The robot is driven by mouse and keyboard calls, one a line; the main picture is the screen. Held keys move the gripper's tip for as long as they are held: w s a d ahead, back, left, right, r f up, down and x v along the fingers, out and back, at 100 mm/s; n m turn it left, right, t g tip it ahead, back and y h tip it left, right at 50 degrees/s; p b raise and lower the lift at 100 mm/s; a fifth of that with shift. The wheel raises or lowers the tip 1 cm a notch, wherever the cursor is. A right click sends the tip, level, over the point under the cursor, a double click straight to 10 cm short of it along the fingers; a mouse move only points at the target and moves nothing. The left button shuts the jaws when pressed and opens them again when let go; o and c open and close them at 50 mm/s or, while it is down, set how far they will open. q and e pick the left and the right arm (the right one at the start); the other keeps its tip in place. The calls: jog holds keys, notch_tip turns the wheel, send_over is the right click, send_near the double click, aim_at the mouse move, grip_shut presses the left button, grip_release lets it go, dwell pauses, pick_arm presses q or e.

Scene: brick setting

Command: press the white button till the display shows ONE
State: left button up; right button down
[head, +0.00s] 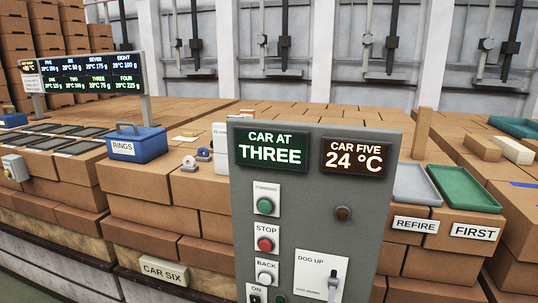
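A grey control panel (300,185) stands upright in front of me. Its left display (270,149) reads CAR AT THREE in pale letters on green. The white button (265,278) sits low on the panel on a plate labelled BACK. Above it are a red button (265,244) labelled STOP and a green button (264,206) whose label is too small to read surely. Neither of my grippers is in view, and nothing covers the white button.
A second display (357,159) reads CAR FIVE 24 °C. A DOG UP lever plate (307,275) is right of the white button; an ON switch (255,297) is below it. Brick stacks, a blue RINGS box (137,143) and a green tray (463,188) stand behind.

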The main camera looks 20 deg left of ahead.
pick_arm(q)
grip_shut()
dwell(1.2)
